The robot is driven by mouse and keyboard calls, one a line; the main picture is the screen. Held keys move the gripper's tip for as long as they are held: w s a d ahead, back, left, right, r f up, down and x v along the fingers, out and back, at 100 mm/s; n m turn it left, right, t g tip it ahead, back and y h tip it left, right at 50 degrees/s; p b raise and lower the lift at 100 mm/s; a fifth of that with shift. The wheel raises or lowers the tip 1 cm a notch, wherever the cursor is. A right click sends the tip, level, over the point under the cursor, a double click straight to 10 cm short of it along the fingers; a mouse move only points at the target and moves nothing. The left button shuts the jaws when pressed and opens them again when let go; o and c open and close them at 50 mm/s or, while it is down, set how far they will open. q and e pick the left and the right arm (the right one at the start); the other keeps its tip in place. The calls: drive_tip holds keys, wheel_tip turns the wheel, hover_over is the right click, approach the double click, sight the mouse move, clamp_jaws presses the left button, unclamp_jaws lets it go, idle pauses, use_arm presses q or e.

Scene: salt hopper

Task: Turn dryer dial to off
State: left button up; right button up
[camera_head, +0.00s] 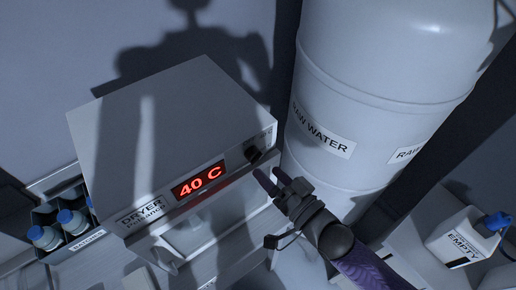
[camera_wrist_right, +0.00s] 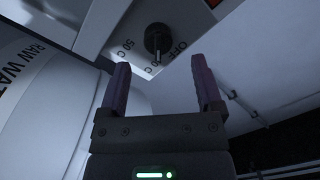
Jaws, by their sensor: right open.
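The dryer (camera_head: 170,130) is a pale box with a red display reading 40 C on its front. Its dark dial (camera_head: 254,154) sits at the right end of the front panel. In the right wrist view the dial (camera_wrist_right: 158,40) is a black knob with a pointer, among marks that include 50 C and OFF. The pointer is toward a partly hidden mark ending in C, not at OFF. My right gripper (camera_head: 268,179) is open and empty, just in front of the dial. In the wrist view its fingers (camera_wrist_right: 164,85) are apart, short of the knob. My left gripper is not in view.
A large white RAW WATER tank (camera_head: 385,85) stands close to the right of the dryer. A crate (camera_head: 52,262) with blue-capped bottles stands at the lower left. A white container labelled EMPTY (camera_head: 462,240) with a blue cap is at the right.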

sight(258, 159)
drive_tip(key=x, duration=0.5)
drive_tip(key=shift+d, duration=0.1)
clamp_jaws()
